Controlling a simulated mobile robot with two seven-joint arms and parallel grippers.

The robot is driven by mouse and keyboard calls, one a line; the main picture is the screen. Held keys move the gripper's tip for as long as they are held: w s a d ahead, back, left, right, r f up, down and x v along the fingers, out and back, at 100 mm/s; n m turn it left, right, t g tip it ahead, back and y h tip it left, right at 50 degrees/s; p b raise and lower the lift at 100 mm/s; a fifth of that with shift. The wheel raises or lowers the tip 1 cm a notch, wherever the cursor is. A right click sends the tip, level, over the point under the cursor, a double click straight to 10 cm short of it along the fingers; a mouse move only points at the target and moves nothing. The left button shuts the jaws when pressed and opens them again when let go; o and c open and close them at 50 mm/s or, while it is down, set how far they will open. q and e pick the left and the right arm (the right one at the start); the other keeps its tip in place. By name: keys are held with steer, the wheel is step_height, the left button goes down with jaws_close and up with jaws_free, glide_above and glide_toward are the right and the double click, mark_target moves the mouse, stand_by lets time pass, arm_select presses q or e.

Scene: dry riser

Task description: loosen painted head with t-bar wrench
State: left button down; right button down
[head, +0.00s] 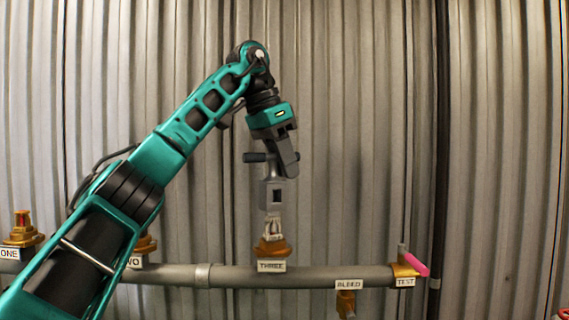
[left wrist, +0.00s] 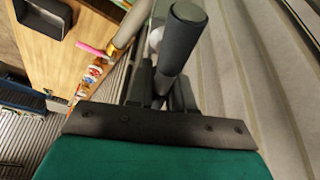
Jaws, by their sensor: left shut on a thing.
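The T-bar wrench (head: 271,193) stands upright above the valve labelled THREE (head: 272,248), its lower end down at the valve's top. Whether it is fully seated on the head cannot be told; the head itself is mostly hidden by the wrench. My left gripper (head: 286,163) is shut on the wrench's crossbar, whose dark grip end sticks out to the left. In the left wrist view the dark crossbar grip (left wrist: 182,45) rises between the fingers. My right gripper is not in view.
A grey horizontal pipe (head: 330,277) carries valves labelled ONE (head: 22,230) and TWO, the latter partly behind my arm. A brass BLEED fitting (head: 345,302) hangs below it. A TEST valve with a pink lever (head: 416,264) stands right, near a dark vertical pipe (head: 439,150). Corrugated wall stands behind.

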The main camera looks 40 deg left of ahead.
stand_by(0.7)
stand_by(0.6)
arm_select(q)
steer(key=shift+f, duration=0.25)
steer(key=shift+f+b, duration=0.35)
steer(key=shift+b, duration=0.15)
steer(key=shift+f, duration=0.1)
steer(key=shift+f+b, duration=1.25)
steer(key=shift+b, duration=0.15)
steer(key=shift+f+b, duration=0.5)
steer(key=shift+f+b, duration=0.3)
